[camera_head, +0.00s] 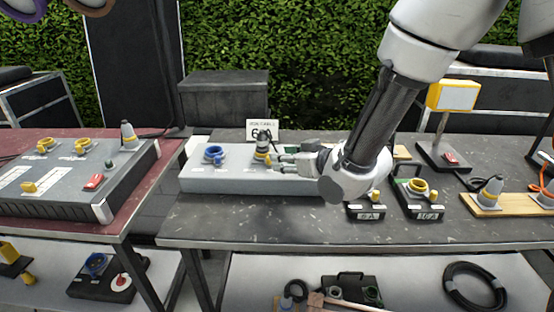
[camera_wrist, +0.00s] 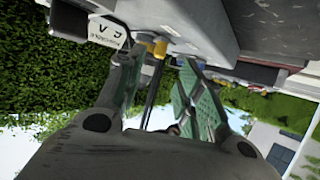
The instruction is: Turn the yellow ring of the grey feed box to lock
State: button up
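The grey feed box (camera_head: 215,184) stands on the middle table, with a blue socket (camera_head: 214,154) on its left. A dark and grey plug (camera_head: 264,138) stands upright at the box's yellow ring (camera_head: 261,157). My gripper (camera_head: 277,159) reaches in from the right, level with the ring and close beside it. In the wrist view the gripper (camera_wrist: 160,58) is open, its green-padded fingers apart. A yellow part (camera_wrist: 158,46) shows beyond and between the fingertips, under a grey body (camera_wrist: 190,18). I cannot tell whether a finger touches it.
A white sign (camera_head: 262,130) stands behind the box. Small black boxes (camera_head: 367,213) with yellow rings stand right of my arm. A dark grey box (camera_head: 60,208) with several fittings is on the left table. The front strip of the middle table is clear.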

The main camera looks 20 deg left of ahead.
aim_at(268, 160)
jog(key=x, duration=0.6)
jog(key=shift+w+a+f, duration=0.1)
jog(key=shift+w+a, duration=0.05)
jog(key=shift+w, duration=0.1)
jog(key=shift+c, duration=0.4)
grip_shut()
